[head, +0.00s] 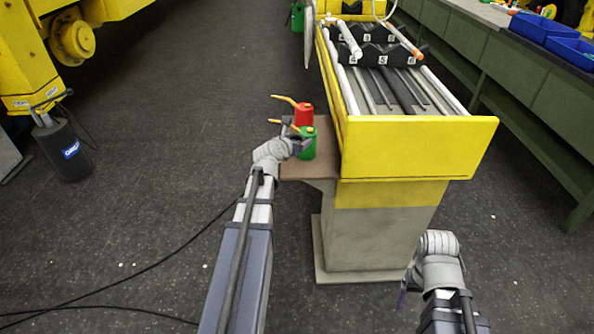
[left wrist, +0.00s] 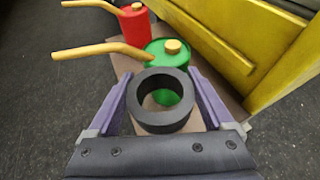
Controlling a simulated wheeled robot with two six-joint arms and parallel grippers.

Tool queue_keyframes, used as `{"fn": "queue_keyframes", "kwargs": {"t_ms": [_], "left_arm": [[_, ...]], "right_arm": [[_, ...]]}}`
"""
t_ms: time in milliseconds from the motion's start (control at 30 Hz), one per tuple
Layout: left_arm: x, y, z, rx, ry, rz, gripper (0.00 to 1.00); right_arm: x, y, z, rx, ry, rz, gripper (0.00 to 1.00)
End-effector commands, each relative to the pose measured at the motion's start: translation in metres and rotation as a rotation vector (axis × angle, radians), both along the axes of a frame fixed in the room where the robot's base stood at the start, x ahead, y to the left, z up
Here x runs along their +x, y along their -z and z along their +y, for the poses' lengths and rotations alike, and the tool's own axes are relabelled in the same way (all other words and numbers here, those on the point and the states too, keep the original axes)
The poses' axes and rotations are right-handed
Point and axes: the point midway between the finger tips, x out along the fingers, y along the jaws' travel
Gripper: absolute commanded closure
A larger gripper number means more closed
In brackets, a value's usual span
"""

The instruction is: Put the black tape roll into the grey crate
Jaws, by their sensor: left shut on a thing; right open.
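The black tape roll (left wrist: 163,121) is a thick dark ring, seen close in the left wrist view. It sits between the purple fingers of my left gripper (left wrist: 159,88), which is shut on it. In the head view my left gripper (head: 297,143) is at the small brown shelf, beside the green oil can; the roll is hard to make out there. The roll covers part of the green can in the wrist view; I cannot tell whether they touch. My right gripper (head: 404,290) is low at the right, open, mostly hidden by its wrist. I make out no grey crate.
A green oil can (head: 307,146) and a red one (head: 304,114) with yellow spouts stand on the brown shelf (head: 318,168). The shelf adjoins a yellow trough (head: 415,145) on a grey pedestal (head: 372,238). A green workbench (head: 520,85) runs along the right. Floor at left is open, with cables.

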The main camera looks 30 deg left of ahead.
Motion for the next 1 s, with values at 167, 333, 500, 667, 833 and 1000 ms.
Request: {"fn": "queue_keyframes", "kwargs": {"t_ms": [167,333,500,667,833,1000], "left_arm": [[0.000,0.040,0.000,0.000,0.000,0.000,0.73],[0.000,0.047,0.000,0.000,0.000,0.000,0.73],[0.000,0.048,0.000,0.000,0.000,0.000,0.73],[0.000,0.065,0.000,0.000,0.000,0.000,0.73],[0.000,0.085,0.000,0.000,0.000,0.000,0.73],[0.000,0.084,0.000,0.000,0.000,0.000,0.73]], "right_arm": [[0.000,0.040,0.000,0.000,0.000,0.000,0.20],[0.000,0.047,0.000,0.000,0.000,0.000,0.20],[0.000,0.048,0.000,0.000,0.000,0.000,0.20],[0.000,0.065,0.000,0.000,0.000,0.000,0.20],[0.000,0.085,-0.001,-0.003,-0.001,-0.001,0.20],[0.000,0.084,-0.001,-0.004,-0.001,-0.001,0.20]]}}
